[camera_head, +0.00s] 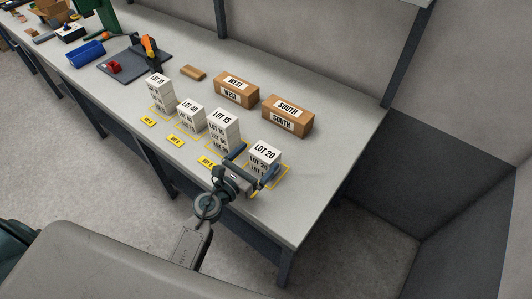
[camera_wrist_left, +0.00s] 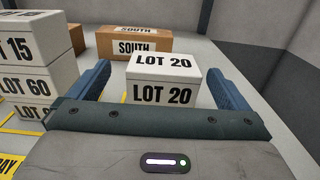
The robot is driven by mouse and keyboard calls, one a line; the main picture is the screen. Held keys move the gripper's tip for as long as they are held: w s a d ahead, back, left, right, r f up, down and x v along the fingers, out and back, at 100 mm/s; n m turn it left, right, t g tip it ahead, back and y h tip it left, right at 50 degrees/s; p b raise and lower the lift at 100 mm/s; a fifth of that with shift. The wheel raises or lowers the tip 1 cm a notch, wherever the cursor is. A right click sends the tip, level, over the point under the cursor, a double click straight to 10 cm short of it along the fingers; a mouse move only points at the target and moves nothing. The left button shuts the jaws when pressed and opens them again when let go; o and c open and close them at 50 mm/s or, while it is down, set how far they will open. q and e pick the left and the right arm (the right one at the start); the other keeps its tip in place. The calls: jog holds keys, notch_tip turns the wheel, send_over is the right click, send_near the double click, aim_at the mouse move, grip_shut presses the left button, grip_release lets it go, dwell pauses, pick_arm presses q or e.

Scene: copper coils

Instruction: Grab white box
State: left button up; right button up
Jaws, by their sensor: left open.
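A white box labelled LOT 20 (camera_head: 265,151) stands at the right end of a row of white boxes, in a yellow floor outline on the table. My left gripper (camera_head: 254,166) is open at its near side, with a finger on each side. In the left wrist view the LOT 20 box (camera_wrist_left: 162,68) sits between the two open blue-grey fingers (camera_wrist_left: 158,88), with gaps visible beside it. Its lower part is hidden by the gripper body. My right gripper is not in view.
A LOT 15 stack (camera_head: 223,122) stands close on the left, with LOT 40 (camera_head: 190,109) and LOT 10 (camera_head: 159,84) stacks further left. Brown SOUTH (camera_head: 287,117) and WEST (camera_head: 236,91) boxes stand behind. The table's right end is clear.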

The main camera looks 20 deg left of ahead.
aim_at(269, 147)
pick_arm(q)
jog(key=shift+w+d, duration=0.2)
jog(key=shift+w, duration=0.1)
jog(key=shift+w+d+r, duration=0.15)
jog(key=shift+w, duration=0.15)
jog(key=p+x, duration=0.1)
jog(key=x, duration=0.3)
jog(key=shift+w+d+p, duration=0.2)
jog(key=shift+w+p, duration=0.05)
jog(key=shift+p, duration=0.15)
jog(key=shift+s, duration=0.1)
jog(key=c, duration=1.1)
jog(key=shift+c, duration=0.3)
